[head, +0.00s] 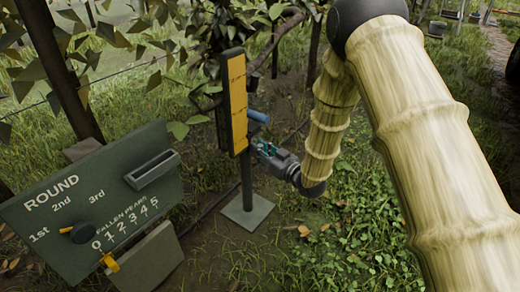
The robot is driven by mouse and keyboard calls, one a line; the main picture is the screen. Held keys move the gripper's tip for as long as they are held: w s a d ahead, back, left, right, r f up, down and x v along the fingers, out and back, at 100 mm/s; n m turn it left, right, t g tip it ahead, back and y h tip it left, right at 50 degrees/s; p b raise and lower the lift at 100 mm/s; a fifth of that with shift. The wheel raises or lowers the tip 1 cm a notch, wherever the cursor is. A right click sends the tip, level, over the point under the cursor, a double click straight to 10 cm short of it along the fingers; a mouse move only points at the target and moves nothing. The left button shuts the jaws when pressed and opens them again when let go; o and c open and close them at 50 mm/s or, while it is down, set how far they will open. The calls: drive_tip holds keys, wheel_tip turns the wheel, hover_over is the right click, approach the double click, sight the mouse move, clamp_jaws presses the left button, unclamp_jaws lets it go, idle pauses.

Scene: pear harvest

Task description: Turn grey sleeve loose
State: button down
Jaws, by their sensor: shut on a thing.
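My gripper (260,148), with teal fingers, reaches in from the right to the right side of a dark upright post (247,185). It is shut at the post, just below a blue cylinder (258,116) that sticks out to the right. What it holds appears to be the grey sleeve, but the fingers and the post hide it almost wholly, so its turn cannot be told. A yellow marked panel (238,100) is on the post's front, above and left of my gripper.
The post stands on a flat grey base plate (246,209) on grass. A green scoring board (95,205) with a black knob (82,232), a yellow pointer (109,262) and a slotted block (153,170) stands at left. Branches and leaves (200,50) hang behind the post.

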drive_tip(key=shift+w+d+r+m+p, duration=0.15)
drive_tip(key=shift+r+m+p, duration=0.2)
drive_tip(key=shift+p, duration=0.35)
drive_tip(key=shift+m+p, duration=0.25)
drive_tip(key=shift+p, duration=0.35)
drive_tip(key=m+p, duration=0.2)
drive_tip(key=p, duration=0.2)
drive_tip(key=shift+w+d+p, duration=0.15)
drive_tip(key=shift+p, duration=0.15)
drive_tip(key=shift+w+d+f+m+g+p, duration=0.15)
drive_tip(key=shift+f+m+g+p, duration=0.4)
drive_tip(key=shift+m+p, duration=1.45)
drive_tip(key=shift+w+d+f+m+g+p, duration=0.2)
drive_tip(key=shift+m+g+p, duration=0.5)
drive_tip(key=shift+m+p, duration=1.3)
drive_tip(key=shift+d+f+m+g+p, duration=0.1)
drive_tip(key=shift+f+m+g+p, duration=0.45)
drive_tip(key=shift+m+p, duration=1.4)
drive_tip(key=shift+s+a+m, duration=0.1)
drive_tip(key=shift+m, duration=0.25)
drive_tip(key=c, duration=1.3)
unclamp_jaws()
drive_tip(key=shift+a+r+y, duration=0.1)
drive_tip(key=shift+y, duration=0.2)
